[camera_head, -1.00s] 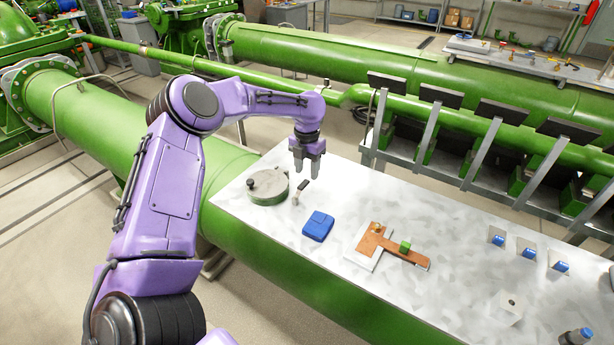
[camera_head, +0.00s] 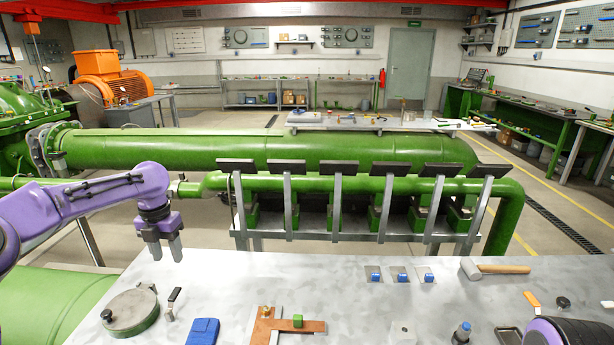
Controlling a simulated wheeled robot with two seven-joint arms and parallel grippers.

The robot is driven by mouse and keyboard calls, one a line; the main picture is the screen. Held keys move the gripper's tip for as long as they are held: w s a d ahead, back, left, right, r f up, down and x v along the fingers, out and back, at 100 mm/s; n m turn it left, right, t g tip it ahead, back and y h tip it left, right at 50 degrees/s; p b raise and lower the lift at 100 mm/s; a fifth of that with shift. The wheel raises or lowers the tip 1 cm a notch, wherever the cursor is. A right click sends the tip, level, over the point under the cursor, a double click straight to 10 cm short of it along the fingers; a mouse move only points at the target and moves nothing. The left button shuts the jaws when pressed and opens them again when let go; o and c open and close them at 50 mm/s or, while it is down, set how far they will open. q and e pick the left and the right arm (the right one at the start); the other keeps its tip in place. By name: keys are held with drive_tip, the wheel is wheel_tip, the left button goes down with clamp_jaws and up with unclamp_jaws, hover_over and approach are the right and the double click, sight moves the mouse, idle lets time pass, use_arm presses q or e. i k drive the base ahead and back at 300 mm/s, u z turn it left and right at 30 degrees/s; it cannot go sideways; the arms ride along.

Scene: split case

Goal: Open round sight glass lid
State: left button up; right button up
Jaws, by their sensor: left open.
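The round sight glass lid (camera_head: 130,309) is a grey-green disc lying flat at the left end of the metal table, with a small dark knob at its left edge and a hinge-like piece at its upper right. It looks closed. My left gripper (camera_head: 167,252) is open and empty, pointing down above the table, behind and a little right of the lid, apart from it. A purple arm part of mine shows at the lower right, but the right gripper is out of view.
Right of the lid are a small dark-handled lever (camera_head: 173,300), a blue case (camera_head: 204,331) and an orange-brown square (camera_head: 285,326) with a green block. Further right are several blue-marked pieces and a mallet (camera_head: 490,268). Green pipes and dark panels stand behind the table.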

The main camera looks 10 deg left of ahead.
sight(129, 308)
drive_tip(key=k, duration=1)
